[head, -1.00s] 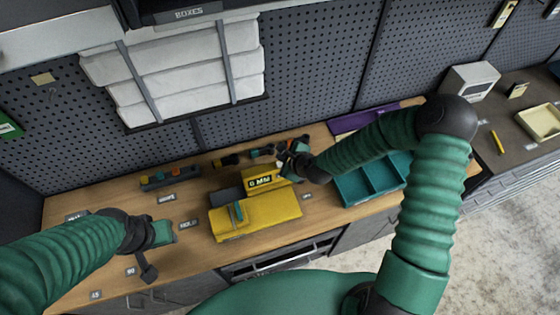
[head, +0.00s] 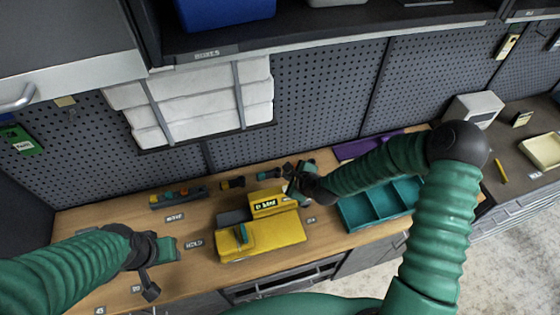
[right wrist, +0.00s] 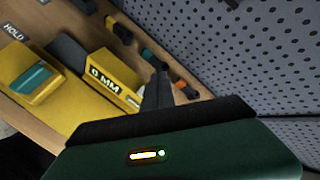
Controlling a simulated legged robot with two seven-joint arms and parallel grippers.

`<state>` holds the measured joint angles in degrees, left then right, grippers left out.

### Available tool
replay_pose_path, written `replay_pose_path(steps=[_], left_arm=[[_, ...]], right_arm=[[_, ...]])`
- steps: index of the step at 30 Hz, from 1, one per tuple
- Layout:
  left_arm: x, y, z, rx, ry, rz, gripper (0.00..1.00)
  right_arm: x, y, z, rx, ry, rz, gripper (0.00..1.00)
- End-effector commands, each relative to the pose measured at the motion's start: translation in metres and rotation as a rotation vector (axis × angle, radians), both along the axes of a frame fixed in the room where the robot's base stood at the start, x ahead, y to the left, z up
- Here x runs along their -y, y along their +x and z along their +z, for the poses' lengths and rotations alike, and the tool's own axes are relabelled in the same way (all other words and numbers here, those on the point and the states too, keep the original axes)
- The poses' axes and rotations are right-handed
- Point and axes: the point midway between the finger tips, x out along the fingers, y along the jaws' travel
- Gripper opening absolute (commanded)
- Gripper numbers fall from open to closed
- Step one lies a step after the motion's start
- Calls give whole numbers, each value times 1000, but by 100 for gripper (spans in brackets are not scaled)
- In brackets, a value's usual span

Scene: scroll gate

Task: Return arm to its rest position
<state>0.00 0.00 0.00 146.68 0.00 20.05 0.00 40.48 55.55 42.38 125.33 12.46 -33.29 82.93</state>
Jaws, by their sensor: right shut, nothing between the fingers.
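My right gripper (head: 294,172) is over the wooden workbench, just right of and behind the yellow machine's raised block, and looks shut and empty. In the right wrist view its narrow dark fingers (right wrist: 158,90) lie together beside the yellow block. The yellow machine (head: 262,238) has a display reading "0 MM" and a teal part on top. My left gripper (head: 160,260) hangs over the left end of the bench near the "HOLD" label; whether its fingers are apart does not show clearly.
A teal divided tray (head: 375,212) sits on the bench beneath my right forearm. Several hand tools (head: 250,178) lie along the back by the pegboard (head: 320,105). A tool rack (head: 178,196) stands at the back left. The bench front (head: 190,280) has bare wood.

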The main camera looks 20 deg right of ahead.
Motion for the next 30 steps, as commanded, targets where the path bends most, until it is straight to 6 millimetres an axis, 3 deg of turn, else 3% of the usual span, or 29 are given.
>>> replay_pose_path(steps=[5,8,12,15,18,23,30], left_arm=[[0,0,-9,0,0,0,36],[0,0,-40,0,0,0,36],[0,0,-105,-1,0,0,36],[0,-1,-145,-1,0,0,36],[0,-1,-171,-1,0,0,36],[0,0,-182,0,0,0,36],[0,0,-178,1,0,0,36]], right_arm=[[-2,-5,-8,-5,-43,53,0],[-11,-28,-37,-31,-234,297,0],[-5,-91,-79,-95,-674,888,0],[10,-138,-88,-132,-927,1290,0],[21,-178,-87,-143,-1070,1596,0],[29,-211,-81,-131,-1141,1839,0],[30,-214,-77,-130,-1142,1865,0]])
